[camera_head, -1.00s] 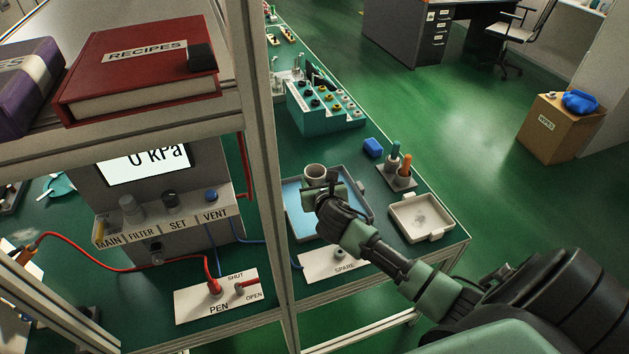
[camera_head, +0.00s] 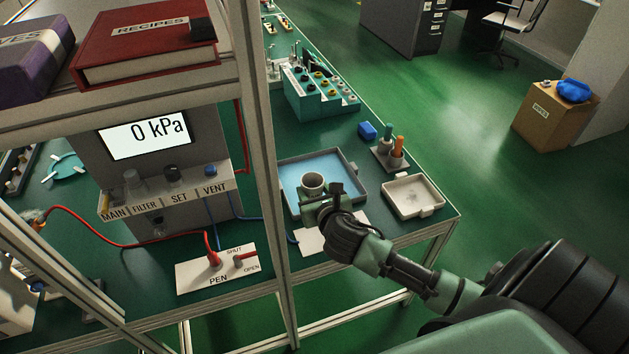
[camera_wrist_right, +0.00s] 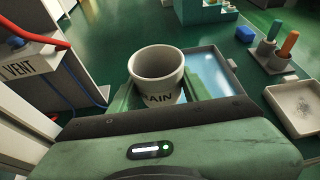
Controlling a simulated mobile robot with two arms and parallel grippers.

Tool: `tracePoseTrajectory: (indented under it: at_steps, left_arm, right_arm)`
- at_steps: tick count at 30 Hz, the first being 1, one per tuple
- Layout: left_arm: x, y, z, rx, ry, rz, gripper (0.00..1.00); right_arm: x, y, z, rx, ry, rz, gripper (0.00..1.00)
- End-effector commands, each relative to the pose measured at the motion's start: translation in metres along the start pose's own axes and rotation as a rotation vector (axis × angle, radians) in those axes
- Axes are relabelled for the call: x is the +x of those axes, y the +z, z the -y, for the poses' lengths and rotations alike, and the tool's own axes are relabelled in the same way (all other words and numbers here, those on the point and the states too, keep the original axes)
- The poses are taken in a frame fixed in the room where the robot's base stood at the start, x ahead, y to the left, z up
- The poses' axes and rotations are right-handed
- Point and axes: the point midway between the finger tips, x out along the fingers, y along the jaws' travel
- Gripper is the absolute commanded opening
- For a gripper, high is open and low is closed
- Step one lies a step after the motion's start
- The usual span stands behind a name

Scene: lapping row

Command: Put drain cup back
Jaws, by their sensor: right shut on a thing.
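The drain cup (camera_head: 313,184) is a light grey cup, open at the top. In the right wrist view the cup (camera_wrist_right: 158,72) stands upright between my fingers, with the letters "AIN" showing on its front. My right gripper (camera_head: 318,201) is shut on it, above or at the near part of a blue-floored grey tray (camera_head: 351,188). Whether the cup's base touches anything is hidden by the gripper. My left gripper is not in view.
A white plate (camera_head: 312,241) lies just in front of the tray, partly behind my gripper. A shallow beige tray (camera_head: 413,194), a holder with coloured handles (camera_head: 391,158) and a blue block (camera_head: 367,130) are to the right. A frame post (camera_head: 265,180) stands close left.

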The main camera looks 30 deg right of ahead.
Motion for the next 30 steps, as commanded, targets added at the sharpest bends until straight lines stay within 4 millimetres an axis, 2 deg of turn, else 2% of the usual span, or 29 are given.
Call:
tracePoseTrajectory:
  at_steps: [5, 12, 21, 23, 29, 30]
  left_arm:
    - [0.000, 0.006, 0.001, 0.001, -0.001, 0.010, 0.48]
    - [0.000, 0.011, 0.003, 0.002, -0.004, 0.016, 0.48]
    - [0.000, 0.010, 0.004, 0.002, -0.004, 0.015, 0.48]
    - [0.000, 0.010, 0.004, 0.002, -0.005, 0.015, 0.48]
    - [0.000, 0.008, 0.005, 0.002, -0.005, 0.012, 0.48]
    - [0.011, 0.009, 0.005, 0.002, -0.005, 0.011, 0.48]
  right_arm:
    - [-0.053, -0.008, -0.019, -0.028, 0.064, -0.001, 0.09]
    - [-0.145, -0.018, -0.052, -0.070, 0.172, 0.001, 0.09]
    - [-0.221, -0.027, -0.079, -0.107, 0.259, 0.005, 0.09]
    - [-0.234, -0.027, -0.084, -0.112, 0.274, 0.007, 0.09]
    - [-0.229, -0.027, -0.081, -0.105, 0.263, 0.005, 0.09]
    - [-0.224, -0.037, -0.082, -0.110, 0.266, 0.008, 0.09]
